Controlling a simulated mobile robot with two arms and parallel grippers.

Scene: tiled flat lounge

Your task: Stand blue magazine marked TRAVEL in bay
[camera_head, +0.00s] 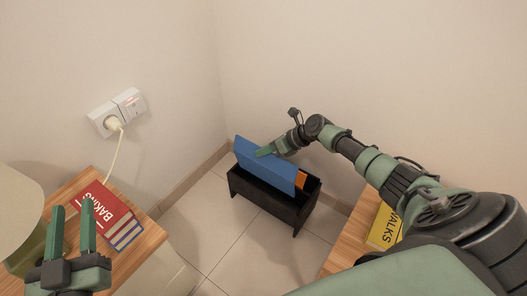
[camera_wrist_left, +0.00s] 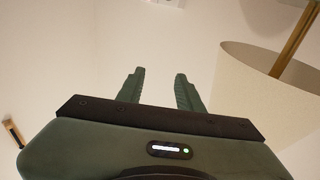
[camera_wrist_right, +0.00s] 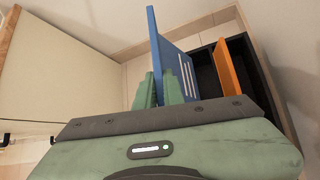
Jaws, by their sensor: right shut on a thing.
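The blue magazine (camera_head: 263,167) stands tilted at the black rack (camera_head: 262,206), its lower edge at or inside the rack's opening; how deep it sits I cannot tell. My right gripper (camera_head: 265,151) is shut on its upper part. In the right wrist view the blue magazine (camera_wrist_right: 173,62) stands between the fingers (camera_wrist_right: 160,88), with white marks on its face; no word is readable. An orange item (camera_head: 301,180) stands in the rack at its right end and also shows in the right wrist view (camera_wrist_right: 229,68). My left gripper (camera_head: 72,204) is open and empty.
A wooden table (camera_head: 148,237) at left holds red books marked BAKING (camera_head: 104,208) and a lamp (camera_head: 18,205). Another wooden table (camera_head: 345,250) at right holds a yellow item marked WALKS (camera_head: 384,229). Walls meet behind the rack. A plugged cord (camera_head: 116,150) hangs at left.

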